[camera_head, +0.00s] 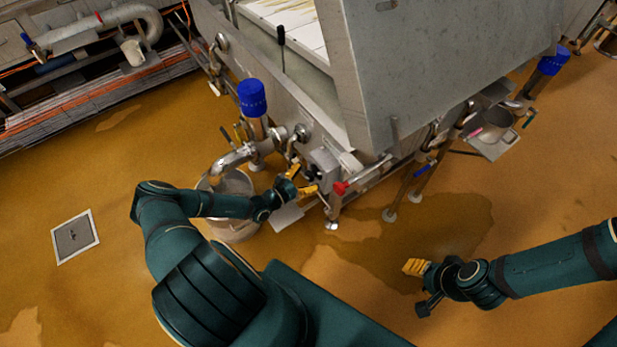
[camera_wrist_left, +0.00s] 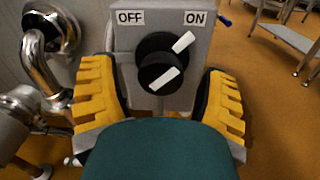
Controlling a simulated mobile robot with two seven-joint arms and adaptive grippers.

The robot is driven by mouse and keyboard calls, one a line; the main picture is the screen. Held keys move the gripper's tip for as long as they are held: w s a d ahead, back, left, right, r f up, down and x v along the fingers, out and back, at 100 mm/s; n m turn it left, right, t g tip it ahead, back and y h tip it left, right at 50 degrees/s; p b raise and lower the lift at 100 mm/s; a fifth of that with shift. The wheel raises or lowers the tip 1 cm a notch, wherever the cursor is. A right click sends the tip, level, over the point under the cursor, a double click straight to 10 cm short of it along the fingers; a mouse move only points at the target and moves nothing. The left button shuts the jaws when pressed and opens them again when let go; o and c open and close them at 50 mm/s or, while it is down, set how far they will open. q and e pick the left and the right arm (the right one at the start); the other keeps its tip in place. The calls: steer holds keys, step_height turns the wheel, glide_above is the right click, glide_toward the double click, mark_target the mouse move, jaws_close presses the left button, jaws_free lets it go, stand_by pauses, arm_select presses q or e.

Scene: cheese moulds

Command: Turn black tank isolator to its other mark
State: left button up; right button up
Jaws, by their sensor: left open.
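The black tank isolator (camera_wrist_left: 160,60) is on the front of a grey box (camera_wrist_left: 188,20) labelled OFF at upper left and ON at upper right. White bars on its front knob and on the black part behind it both slant up to the right, toward ON. My left gripper (camera_head: 299,182) is open, its yellow fingers either side of the isolator in the left wrist view, with visible gaps to the knob. In the head view the knob is too small to read beside the fingers. My right gripper (camera_head: 415,268) hangs over the floor, away from the tank; its finger gap is unclear.
The steel tank (camera_head: 420,80) rises behind the box. Steel pipework (camera_head: 240,155) and a bucket (camera_head: 235,232) stand to the left. Floor around my right gripper is clear.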

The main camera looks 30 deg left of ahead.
arm_select(q)
steer(key=shift+w+d, duration=0.15)
steer(key=shift+w, duration=0.15)
steer(key=c, duration=1.2)
